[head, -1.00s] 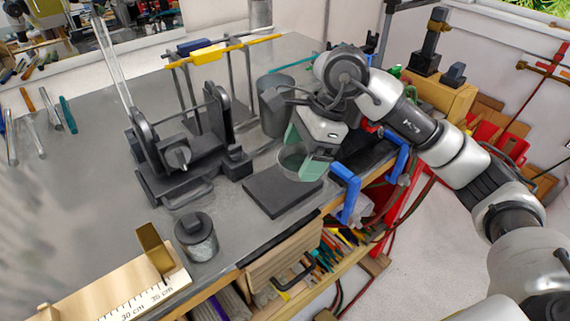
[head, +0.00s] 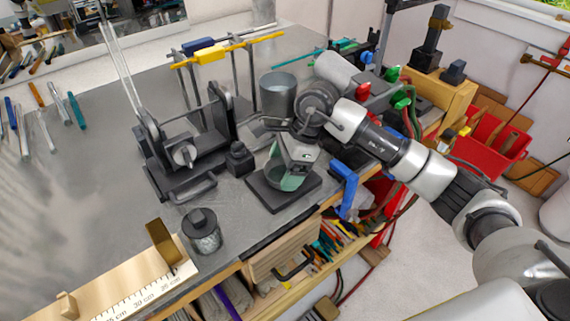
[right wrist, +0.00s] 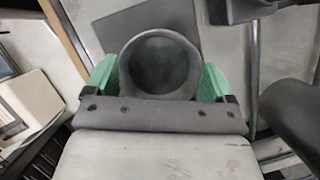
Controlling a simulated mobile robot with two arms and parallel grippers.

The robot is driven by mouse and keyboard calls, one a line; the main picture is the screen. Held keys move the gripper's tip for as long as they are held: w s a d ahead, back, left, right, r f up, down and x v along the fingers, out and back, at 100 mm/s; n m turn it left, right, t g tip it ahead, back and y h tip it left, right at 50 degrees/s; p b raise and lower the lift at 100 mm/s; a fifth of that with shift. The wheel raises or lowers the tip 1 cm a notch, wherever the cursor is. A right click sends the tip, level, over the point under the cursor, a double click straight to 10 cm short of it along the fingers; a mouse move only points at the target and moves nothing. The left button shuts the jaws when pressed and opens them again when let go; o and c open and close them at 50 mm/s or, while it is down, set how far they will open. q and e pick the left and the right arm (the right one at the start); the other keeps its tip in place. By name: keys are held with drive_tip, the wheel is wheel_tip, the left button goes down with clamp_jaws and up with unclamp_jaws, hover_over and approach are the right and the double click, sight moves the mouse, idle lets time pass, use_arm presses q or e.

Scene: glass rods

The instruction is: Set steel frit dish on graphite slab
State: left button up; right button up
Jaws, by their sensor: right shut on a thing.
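The steel frit dish (right wrist: 158,66) is a round grey cup, seen from above in the right wrist view. It sits between the green fingertips of my right gripper (right wrist: 155,82), which is shut on it. I cannot tell whether the dish touches the slab. My left gripper is not in view.
A dark clamp stand (head: 183,155) and a small dark block (head: 240,158) are left of the slab. A grey beaker (head: 277,97) stands behind it. A blue clamp (head: 345,187) is at the right edge.

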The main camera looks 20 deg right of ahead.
drive_tip(key=shift+f, duration=0.2)
drive_tip(key=o, duration=0.8)
drive_tip(key=shift+r, duration=0.25)
drive_tip(key=shift+d+r, duration=0.15)
drive_tip(key=shift+r, duration=0.05)
drive_tip(key=b+v, duration=0.3)
drive_tip(key=v, duration=0.8)
drive_tip(key=shift+r+b, duration=0.3)
drive_tip(key=shift+b, duration=0.05)
